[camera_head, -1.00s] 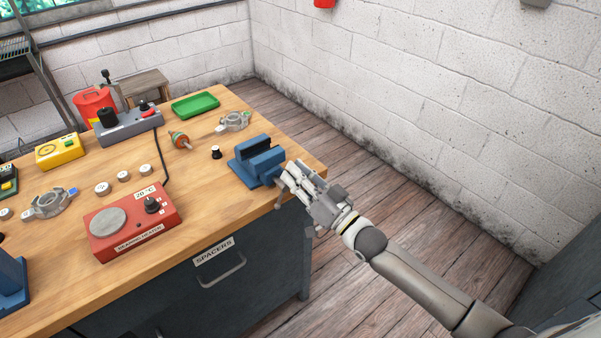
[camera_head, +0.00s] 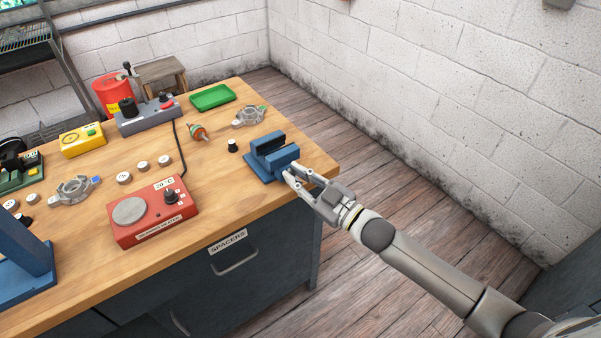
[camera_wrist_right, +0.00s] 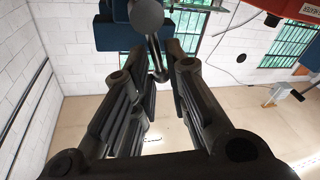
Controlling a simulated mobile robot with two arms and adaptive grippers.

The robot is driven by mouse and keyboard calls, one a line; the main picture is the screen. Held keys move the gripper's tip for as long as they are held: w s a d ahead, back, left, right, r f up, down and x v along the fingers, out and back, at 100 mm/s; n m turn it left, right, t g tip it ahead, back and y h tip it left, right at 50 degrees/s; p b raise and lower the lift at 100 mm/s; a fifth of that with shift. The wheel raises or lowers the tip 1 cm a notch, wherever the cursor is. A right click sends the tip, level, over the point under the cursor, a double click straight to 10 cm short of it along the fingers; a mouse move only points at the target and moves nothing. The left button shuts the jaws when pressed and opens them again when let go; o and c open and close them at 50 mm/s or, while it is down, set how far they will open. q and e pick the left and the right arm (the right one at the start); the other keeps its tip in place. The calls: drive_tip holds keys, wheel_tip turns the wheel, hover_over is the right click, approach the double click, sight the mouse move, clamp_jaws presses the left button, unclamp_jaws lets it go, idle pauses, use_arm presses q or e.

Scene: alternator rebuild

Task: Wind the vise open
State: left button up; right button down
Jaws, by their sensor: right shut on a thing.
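The blue vise (camera_head: 262,164) sits at the table's right corner, with a dark gap between its jaws. My right gripper (camera_head: 292,175) is at the vise's front end, just off the table edge. It is shut on the vise handle, which the fingers hide in the head view. In the right wrist view, the handle's grey bar (camera_wrist_right: 155,58) and round end (camera_wrist_right: 146,15) show between the fingers of my right gripper (camera_wrist_right: 158,68). Part of the blue vise (camera_wrist_right: 118,36) shows behind them. My left gripper is not in view.
A small black-and-white part (camera_head: 233,146) stands left of the vise. A red heater (camera_head: 152,211), a silver housing (camera_head: 249,117) and a green tray (camera_head: 212,96) are on the wooden table. Floor right of the table is clear.

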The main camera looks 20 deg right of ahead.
drive_tip(key=shift+a+f+n, duration=0.1)
drive_tip(key=shift+f+n, duration=0.1)
drive_tip(key=shift+n, duration=0.1)
drive_tip(key=c, duration=1.6)
unclamp_jaws()
drive_tip(key=shift+r, duration=0.1)
drive_tip(key=shift+s, duration=0.1)
drive_tip(key=v, duration=1.2)
